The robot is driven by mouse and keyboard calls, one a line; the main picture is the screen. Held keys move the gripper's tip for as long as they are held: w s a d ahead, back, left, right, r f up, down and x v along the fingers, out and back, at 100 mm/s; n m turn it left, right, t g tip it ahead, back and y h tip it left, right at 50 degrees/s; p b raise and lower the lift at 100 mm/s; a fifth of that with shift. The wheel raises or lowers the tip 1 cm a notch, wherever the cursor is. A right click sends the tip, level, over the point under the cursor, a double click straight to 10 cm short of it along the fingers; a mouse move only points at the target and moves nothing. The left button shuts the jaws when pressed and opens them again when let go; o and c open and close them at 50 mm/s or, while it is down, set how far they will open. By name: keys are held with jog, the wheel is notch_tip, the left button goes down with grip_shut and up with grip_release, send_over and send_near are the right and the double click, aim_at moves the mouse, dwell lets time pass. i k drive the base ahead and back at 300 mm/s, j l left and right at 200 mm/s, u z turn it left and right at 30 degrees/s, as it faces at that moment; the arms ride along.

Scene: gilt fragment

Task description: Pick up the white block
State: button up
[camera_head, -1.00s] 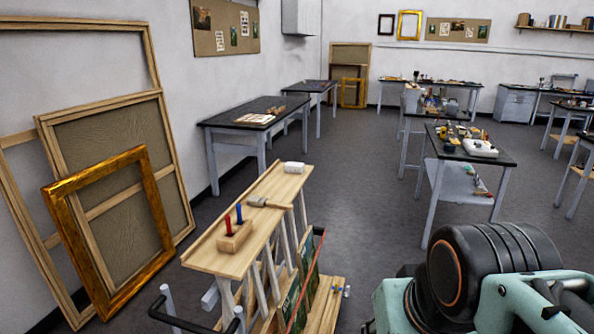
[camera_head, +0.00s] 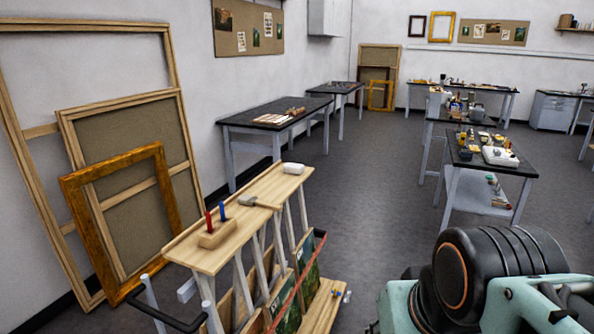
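A small white block (camera_head: 293,168) lies at the far end of the narrow wooden top of a rack (camera_head: 267,180), in the lower middle of the head view. It stands apart from the other things on that top. My arm shows at the lower right as a black joint with pale green links. My gripper is out of view, so its state does not show.
On the same top are a brush (camera_head: 257,203) and a wooden holder (camera_head: 218,236) with a red and a blue stick. A black handle (camera_head: 165,318) juts out at the near end. Frames (camera_head: 120,222) lean on the left wall. Worktables (camera_head: 490,160) stand at right. Grey floor is clear between.

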aim_at(291, 168)
jog(key=i+l+u, duration=0.1)
jog(key=l, duration=0.25)
jog(key=i+l+u, duration=0.1)
jog(key=l, duration=0.3)
jog(key=i+l+u, duration=0.1)
jog(key=i+l, duration=0.15)
jog(key=i+l+u, duration=0.15)
jog(key=l, duration=0.3)
jog(key=i+l+u, duration=0.15)
jog(key=i+l, duration=0.25)
jog(key=i+l+u, duration=0.15)
jog(key=i+l, duration=0.25)
jog(key=i+l+u, duration=0.15)
jog(key=i+l, duration=0.2)
jog(key=l, duration=0.25)
